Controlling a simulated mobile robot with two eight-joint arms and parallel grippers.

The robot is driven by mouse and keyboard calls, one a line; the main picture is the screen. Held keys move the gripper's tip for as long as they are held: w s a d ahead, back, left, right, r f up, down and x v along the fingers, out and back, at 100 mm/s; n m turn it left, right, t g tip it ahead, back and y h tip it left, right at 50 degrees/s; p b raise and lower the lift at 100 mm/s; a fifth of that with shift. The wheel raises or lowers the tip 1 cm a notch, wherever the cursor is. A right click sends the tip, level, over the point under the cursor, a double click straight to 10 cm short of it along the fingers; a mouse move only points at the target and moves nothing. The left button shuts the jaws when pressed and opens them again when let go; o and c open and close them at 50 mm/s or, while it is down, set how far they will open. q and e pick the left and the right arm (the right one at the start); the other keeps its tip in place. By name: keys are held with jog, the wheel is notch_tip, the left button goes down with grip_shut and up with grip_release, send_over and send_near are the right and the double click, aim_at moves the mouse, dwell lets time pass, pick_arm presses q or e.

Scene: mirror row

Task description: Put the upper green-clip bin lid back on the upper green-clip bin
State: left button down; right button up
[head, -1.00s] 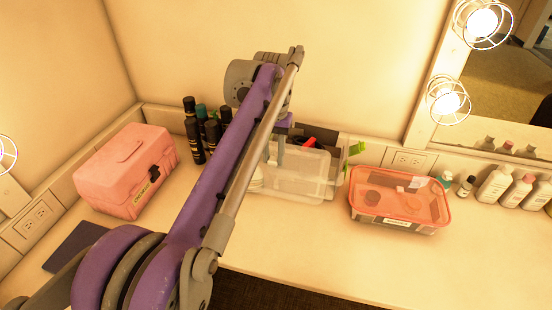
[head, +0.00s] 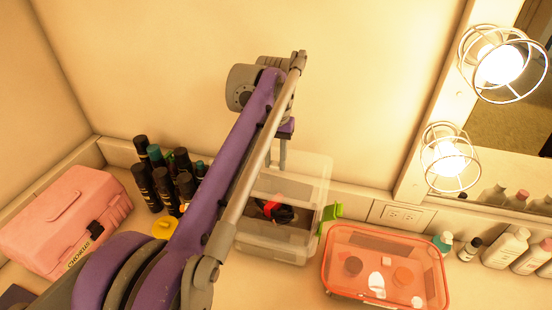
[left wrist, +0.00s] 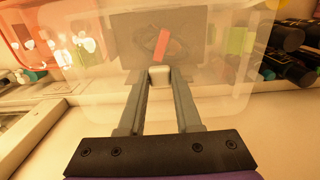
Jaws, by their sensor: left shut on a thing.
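The upper green-clip bin lid (head: 312,172) is a clear, see-through panel. My left gripper (head: 283,165) is shut on the small pale knob in its middle; the left wrist view shows the fingers (left wrist: 160,80) on that knob. The lid is above the rear part of the clear upper green-clip bin (head: 300,234) and overlaps it in view; I cannot tell the gap. A green clip (head: 331,215) shows on the bin's right side. A dark object with red shows inside the bin. My arm hides the bin's left part. My right gripper is out of view.
A red-rimmed clear box (head: 340,292) stands close on the right, with small bottles (head: 508,243) beyond. Dark bottles (head: 145,185) and a yellow round item (head: 165,228) are left of my arm. A pink case (head: 62,220) is far left. The wall is behind.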

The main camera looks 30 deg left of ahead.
aim_at(275, 172)
pick_arm(q)
jog(key=shift+s+f, duration=0.3)
jog(key=shift+f, duration=0.15)
jog(key=shift+f+b, duration=0.25)
jog(key=shift+b, duration=0.2)
jog(key=shift+f+b, duration=1.55)
jog(key=shift+f, duration=0.75)
jog(key=shift+w+f+b, duration=0.1)
jog(key=shift+f+b, duration=0.4)
jog(key=shift+f, duration=0.65)
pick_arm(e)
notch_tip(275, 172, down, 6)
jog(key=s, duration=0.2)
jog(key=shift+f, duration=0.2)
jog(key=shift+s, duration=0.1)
pick_arm(q)
jog(key=c, duration=0.5)
grip_release()
